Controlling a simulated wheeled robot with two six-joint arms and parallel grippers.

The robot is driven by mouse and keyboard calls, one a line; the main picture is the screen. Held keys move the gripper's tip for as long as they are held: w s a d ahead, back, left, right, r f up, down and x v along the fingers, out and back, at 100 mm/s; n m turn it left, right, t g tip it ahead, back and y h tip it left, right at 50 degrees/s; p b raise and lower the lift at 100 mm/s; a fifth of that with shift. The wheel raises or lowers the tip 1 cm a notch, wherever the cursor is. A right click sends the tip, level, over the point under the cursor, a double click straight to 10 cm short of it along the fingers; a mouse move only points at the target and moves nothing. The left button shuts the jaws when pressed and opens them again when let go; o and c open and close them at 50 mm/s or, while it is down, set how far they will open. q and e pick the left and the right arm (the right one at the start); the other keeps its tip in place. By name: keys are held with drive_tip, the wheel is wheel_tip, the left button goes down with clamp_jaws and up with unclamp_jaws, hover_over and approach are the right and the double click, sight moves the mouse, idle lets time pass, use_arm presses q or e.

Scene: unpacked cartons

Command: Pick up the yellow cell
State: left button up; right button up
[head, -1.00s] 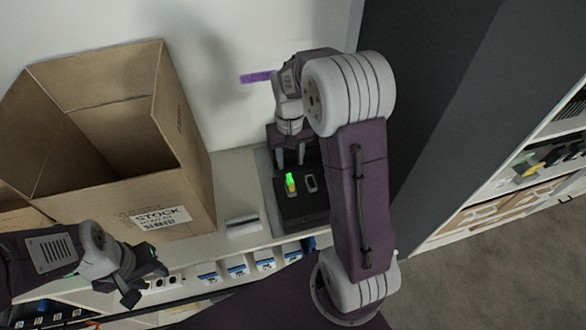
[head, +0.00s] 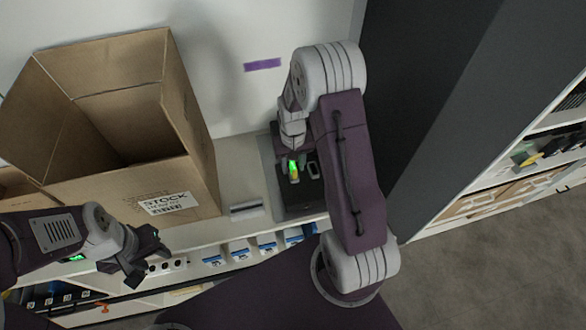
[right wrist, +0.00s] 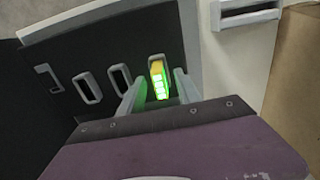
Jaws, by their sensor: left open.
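The yellow cell (head: 294,175), with a bright green glowing side, stands in a slot of a dark slotted holder (head: 290,205) on the shelf. It also shows in the right wrist view (right wrist: 157,68). My right gripper (right wrist: 160,88) is open, with one finger on each side of the cell's near part; a gap shows at the right finger. In the head view, my right gripper (head: 292,160) is just above and behind the cell, and its fingers are partly hidden. My left gripper (head: 146,262) is open and empty at the lower left, in front of the shelf.
Empty slots (right wrist: 120,76) lie beside the cell in the holder. An open carton (head: 110,190) marked STOCK stands left of it. A small grey slotted piece (head: 246,209) lies between them. A dark panel (head: 430,120) rises at the right.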

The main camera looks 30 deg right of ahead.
clamp_jaws()
idle(1.4)
